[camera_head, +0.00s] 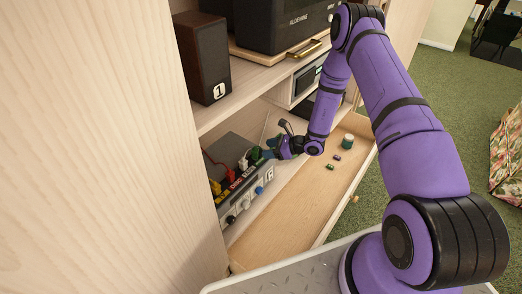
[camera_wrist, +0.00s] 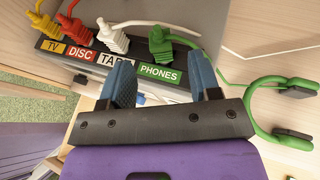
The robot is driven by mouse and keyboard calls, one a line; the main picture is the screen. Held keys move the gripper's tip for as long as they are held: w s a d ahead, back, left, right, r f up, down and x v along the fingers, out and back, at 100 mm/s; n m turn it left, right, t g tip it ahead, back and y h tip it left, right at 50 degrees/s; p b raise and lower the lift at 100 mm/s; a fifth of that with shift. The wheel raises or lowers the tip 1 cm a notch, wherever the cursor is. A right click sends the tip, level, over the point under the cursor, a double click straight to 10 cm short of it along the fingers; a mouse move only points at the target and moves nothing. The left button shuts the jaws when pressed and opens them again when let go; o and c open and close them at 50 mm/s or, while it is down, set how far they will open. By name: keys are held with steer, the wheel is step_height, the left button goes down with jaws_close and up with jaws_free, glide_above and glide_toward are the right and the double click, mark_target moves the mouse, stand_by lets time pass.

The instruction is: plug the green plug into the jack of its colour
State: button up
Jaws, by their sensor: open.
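The green plug (camera_wrist: 159,42) stands upright behind the green PHONES label (camera_wrist: 160,74) on the grey box's panel. Its green cable runs right, toward green headphones (camera_wrist: 262,112). Whether the plug is fully seated in a jack cannot be told; the jack itself is hidden. My gripper (camera_wrist: 166,80) is open, its two blue fingers apart just in front of the PHONES label, with nothing between them. The green plug is beyond the fingertips, not visibly touched. In the head view my gripper (camera_head: 270,150) is beside the grey box (camera_head: 236,150) on the lower shelf.
Yellow (camera_wrist: 41,22), red (camera_wrist: 76,30) and white (camera_wrist: 111,38) plugs stand behind the TV, DISC and TAPE labels. An open wooden drawer (camera_head: 283,212) lies below, holding small items and a green-and-white jar (camera_head: 348,141). A speaker (camera_head: 203,58) stands on the shelf above.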

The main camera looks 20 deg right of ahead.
steer(key=v, duration=0.7)
steer(key=shift+d, duration=0.1)
